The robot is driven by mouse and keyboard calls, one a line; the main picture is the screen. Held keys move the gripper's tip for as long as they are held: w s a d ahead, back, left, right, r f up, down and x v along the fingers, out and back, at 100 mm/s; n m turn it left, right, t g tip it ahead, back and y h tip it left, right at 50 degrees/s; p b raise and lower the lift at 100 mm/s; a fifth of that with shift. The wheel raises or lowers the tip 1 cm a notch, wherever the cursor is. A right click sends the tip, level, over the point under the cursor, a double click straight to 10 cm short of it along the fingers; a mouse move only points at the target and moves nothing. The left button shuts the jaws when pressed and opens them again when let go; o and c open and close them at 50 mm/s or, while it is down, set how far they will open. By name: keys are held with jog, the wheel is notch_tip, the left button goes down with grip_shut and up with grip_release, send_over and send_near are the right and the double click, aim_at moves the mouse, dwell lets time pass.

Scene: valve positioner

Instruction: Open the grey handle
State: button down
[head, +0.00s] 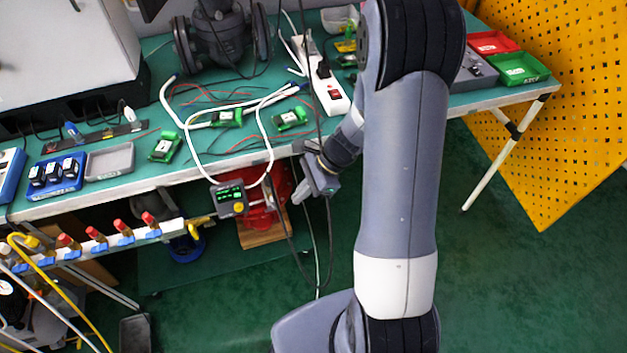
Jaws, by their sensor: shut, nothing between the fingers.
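My gripper (300,193) is shut and empty, in front of the bench's front edge. It is just right of a valve positioner (230,198), a small grey box with a lit green display and a yellow knob. A gap shows between the fingertips and the positioner. A red body (268,215) sits below and behind the positioner, partly hidden. A white manifold (125,243) with several red-topped valves and blue parts runs at the lower left, with a yellow fitting (199,221) at its right end. I cannot clearly make out a grey handle; my arm may hide it.
The green bench (215,148) holds circuit boards, cables, a white power strip (332,92), and blue (57,190), red (493,43) and green (520,68) trays. White tubes hang by the positioner. A yellow perforated panel (570,110) stands right. Floor (500,270) at right is clear.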

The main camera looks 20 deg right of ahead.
aim_at(273, 203)
jog(key=shift+a+f, duration=0.1)
jog(key=shift+a, duration=1.7)
jog(key=shift+s+a+f, duration=0.1)
jog(key=shift+a+f, duration=0.15)
jog(key=shift+f, duration=0.05)
jog(key=shift+r, duration=0.1)
